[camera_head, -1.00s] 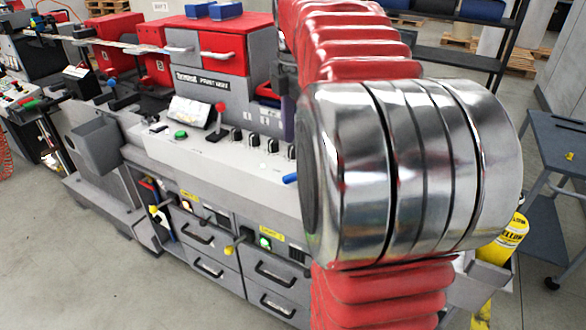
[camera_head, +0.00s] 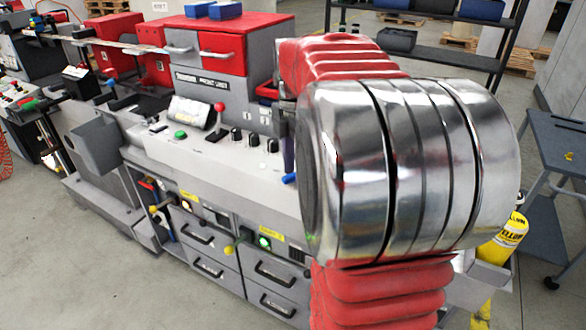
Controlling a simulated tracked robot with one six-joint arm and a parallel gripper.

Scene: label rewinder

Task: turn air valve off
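No part is clearly marked as the air valve, and I cannot tell which handle it is. A yellow handle (camera_head: 231,247) sticks out from the front of the grey machine, beside a lit green button (camera_head: 264,242). My arm's red links and chrome joint cover the machine's right part. My gripper is out of view.
The grey label rewinder (camera_head: 222,165) runs from left to centre, with red drawers (camera_head: 222,53) on top. A yellow cylinder (camera_head: 500,240) stands behind my arm at right. A blue-grey cart (camera_head: 556,145) is at far right. The floor at front left is clear.

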